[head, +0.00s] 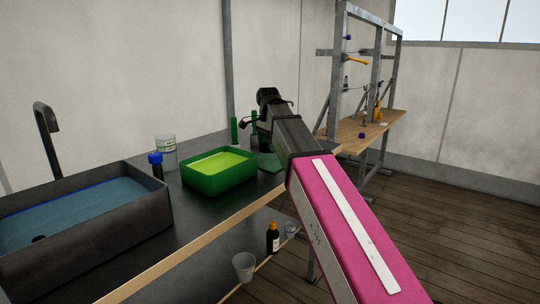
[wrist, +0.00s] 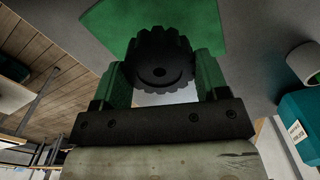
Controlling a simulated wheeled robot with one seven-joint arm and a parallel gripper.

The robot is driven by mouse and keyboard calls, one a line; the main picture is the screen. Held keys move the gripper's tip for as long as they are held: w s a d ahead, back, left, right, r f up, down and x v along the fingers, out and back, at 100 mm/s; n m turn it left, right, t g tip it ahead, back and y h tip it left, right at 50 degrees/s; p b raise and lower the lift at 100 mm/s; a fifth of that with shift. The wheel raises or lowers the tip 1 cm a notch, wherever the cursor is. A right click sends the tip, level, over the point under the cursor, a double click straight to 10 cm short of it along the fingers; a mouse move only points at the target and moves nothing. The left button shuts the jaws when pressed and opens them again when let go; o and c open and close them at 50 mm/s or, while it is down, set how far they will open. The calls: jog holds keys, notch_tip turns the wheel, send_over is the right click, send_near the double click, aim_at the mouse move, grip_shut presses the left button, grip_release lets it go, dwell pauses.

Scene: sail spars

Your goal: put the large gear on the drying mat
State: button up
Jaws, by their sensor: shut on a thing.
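The large gear (wrist: 160,50) is a dark toothed disc with a hole in its middle. In the wrist view it sits between the two green fingers of my gripper (wrist: 160,64), which is shut on it. The drying mat (wrist: 213,22) is a flat green sheet beyond the gear in the wrist view, partly hidden by gear and fingers.
A green tub (head: 187,183) of yellow-green liquid stands left of the mat. A dark sink (head: 150,215) with blue water, a jar (head: 165,152) and a blue-capped bottle (head: 157,168) are further left. A wooden bench (head: 350,135) with a metal frame stands behind.

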aim_at(270, 161)
jog(key=shift+w+d+f, duration=0.25)
jog(key=shift+d+f, duration=0.1)
jog(key=shift+f, duration=1.9)
jog(key=o, duration=1)
jog(key=shift+f, duration=0.15)
notch_tip(270, 161, up, 11)
jog(key=shift+r, duration=0.65)
